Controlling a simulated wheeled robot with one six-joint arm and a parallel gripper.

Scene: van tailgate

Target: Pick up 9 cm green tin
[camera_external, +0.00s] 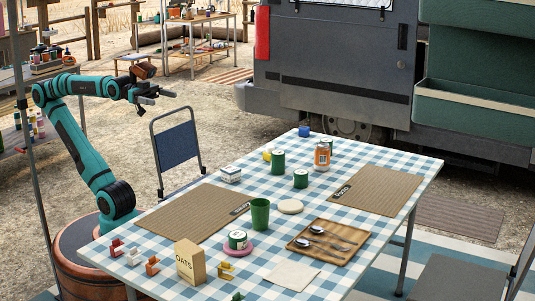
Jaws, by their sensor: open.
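Several green tins with pale lids stand on the checked table. One green tin (278,163) stands at the back, beside a yellow round thing, and looks the tallest. A shorter green tin (301,179) stands in front of it to the right. Another green tin (238,241) sits on a pink saucer (232,252) near the front. A further green tin (327,144) is partly hidden behind an orange can (322,157). I cannot tell from size alone which is 9 cm. My gripper (158,96) is open and empty, high above the ground left of the table, well away from every tin.
A green cup (260,215), white disc (290,207), oats box (190,261) and wooden tray (329,241) with cutlery stand on the table. Two brown mats (195,212) lie largely clear. A blue chair (175,146) stands between my arm and the table's back edge.

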